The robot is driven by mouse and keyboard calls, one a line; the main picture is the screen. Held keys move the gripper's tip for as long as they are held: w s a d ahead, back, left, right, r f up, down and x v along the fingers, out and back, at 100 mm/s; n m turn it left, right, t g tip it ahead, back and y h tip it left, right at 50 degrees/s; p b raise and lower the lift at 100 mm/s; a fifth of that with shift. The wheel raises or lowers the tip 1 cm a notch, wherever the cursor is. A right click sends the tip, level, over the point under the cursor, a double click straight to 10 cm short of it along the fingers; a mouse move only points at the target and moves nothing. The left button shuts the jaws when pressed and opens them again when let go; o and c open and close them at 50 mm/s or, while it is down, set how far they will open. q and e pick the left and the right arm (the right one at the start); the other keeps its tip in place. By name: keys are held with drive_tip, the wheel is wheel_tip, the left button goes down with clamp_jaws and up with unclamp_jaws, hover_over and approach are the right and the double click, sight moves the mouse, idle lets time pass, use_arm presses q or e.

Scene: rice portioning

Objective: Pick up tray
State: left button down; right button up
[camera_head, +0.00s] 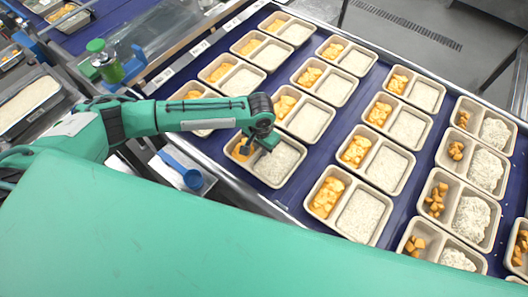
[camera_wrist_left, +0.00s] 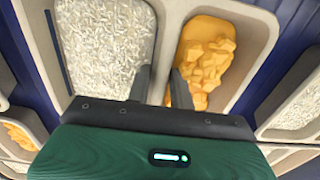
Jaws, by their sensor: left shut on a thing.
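My left gripper (camera_head: 256,146) is over a beige two-compartment tray (camera_head: 276,186) in the near-left row on the blue belt. In the left wrist view the gripper (camera_wrist_left: 160,78) has one finger on each side of the tray's middle divider (camera_wrist_left: 168,32) and is shut on it. White rice (camera_wrist_left: 103,35) fills one compartment. Orange pieces (camera_wrist_left: 207,55) lie in the other. The head view does not show clearly whether the tray is lifted off the belt. My arm hides part of the tray behind it. My right gripper is not in view.
Several similar filled trays stand in rows on the blue belt (camera_head: 290,207), close around this one. A metal rail (camera_head: 222,168) runs along the belt's left edge.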

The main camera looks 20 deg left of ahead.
use_arm(q)
drive_tip(key=shift+r, duration=0.15)
drive_tip(key=shift+r, duration=0.2)
wheel_tip(320, 180, up, 19)
drive_tip(key=b, duration=0.4)
drive_tip(key=shift+f+b, duration=0.7)
drive_tip(key=shift+f, duration=4.15)
drive_tip(key=shift+f+b, duration=0.4)
drive_tip(key=shift+f, duration=2.45)
